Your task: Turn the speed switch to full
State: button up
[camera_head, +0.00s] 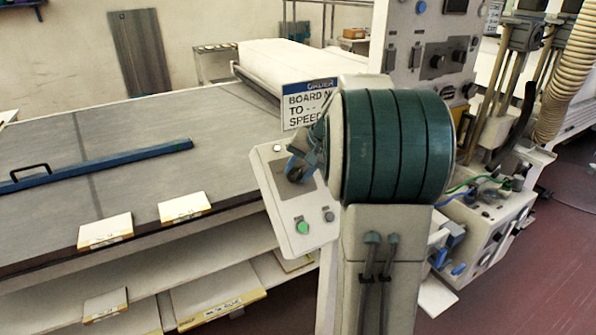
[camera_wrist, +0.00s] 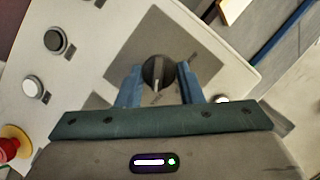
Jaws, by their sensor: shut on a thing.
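The speed switch (camera_wrist: 158,72) is a round dark knob with a pale pointer line, on a grey plate (camera_wrist: 120,60) of a light control panel. In the wrist view my gripper (camera_wrist: 158,82) has its two blue fingers on either side of the knob, shut on it. The pointer line runs nearly up and down in that picture. The lettering around the knob is too blurred to read. In the head view my gripper (camera_head: 297,168) reaches the sloping panel (camera_head: 305,232), and the fingers and my arm hide the knob.
The wrist view also shows a red knob (camera_wrist: 14,142) on yellow at the left. A sign (camera_head: 306,104) stands behind. A wide grey table with a blue bar (camera_head: 95,165) lies left.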

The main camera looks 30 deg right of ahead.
jog(key=shift+m, duration=0.3)
jog(key=o, duration=1)
jog(key=shift+c, duration=0.2)
jog(key=v, duration=1.4)
jog(key=shift+d+f+b, duration=0.15)
jog(key=shift+b, duration=0.2)
